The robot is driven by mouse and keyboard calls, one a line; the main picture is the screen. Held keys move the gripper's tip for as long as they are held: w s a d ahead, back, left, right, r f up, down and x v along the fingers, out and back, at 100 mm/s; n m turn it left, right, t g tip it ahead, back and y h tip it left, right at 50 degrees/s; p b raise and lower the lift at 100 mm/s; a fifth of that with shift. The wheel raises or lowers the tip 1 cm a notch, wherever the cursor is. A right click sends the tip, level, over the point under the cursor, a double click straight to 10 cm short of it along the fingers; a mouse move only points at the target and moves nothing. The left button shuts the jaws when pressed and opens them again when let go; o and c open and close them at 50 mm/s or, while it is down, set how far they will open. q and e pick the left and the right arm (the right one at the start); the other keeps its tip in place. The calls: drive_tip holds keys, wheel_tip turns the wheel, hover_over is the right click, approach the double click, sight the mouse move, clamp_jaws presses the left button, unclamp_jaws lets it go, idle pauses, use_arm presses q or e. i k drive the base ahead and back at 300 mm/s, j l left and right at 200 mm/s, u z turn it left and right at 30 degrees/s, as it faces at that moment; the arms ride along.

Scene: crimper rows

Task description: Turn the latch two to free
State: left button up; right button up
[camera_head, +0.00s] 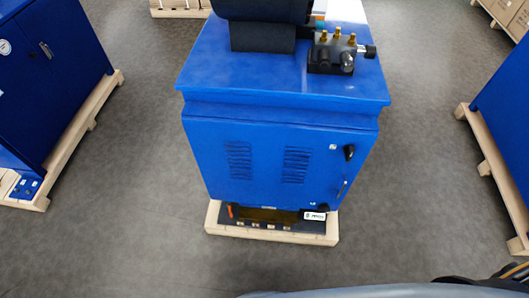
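A blue cabinet (262,165) stands in the middle of the head view, with its vented front door facing me. A small black latch (349,152) sits at the upper right of the door. A slim handle or slot (341,188) lies below it, and a dark round part (323,207) is at the door's lower right corner. I cannot tell which of these is latch two, nor how the latch is turned. The door looks shut. Neither of my grippers is in view.
The cabinet stands on a wooden pallet (325,236). A black machine head and a block with brass fittings (335,56) are on its top. Other blue cabinets on pallets stand at the left (50,75) and right (508,105). The grey floor (130,200) between them is clear.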

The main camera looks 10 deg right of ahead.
sight(349, 150)
drive_tip(key=z, duration=1.05)
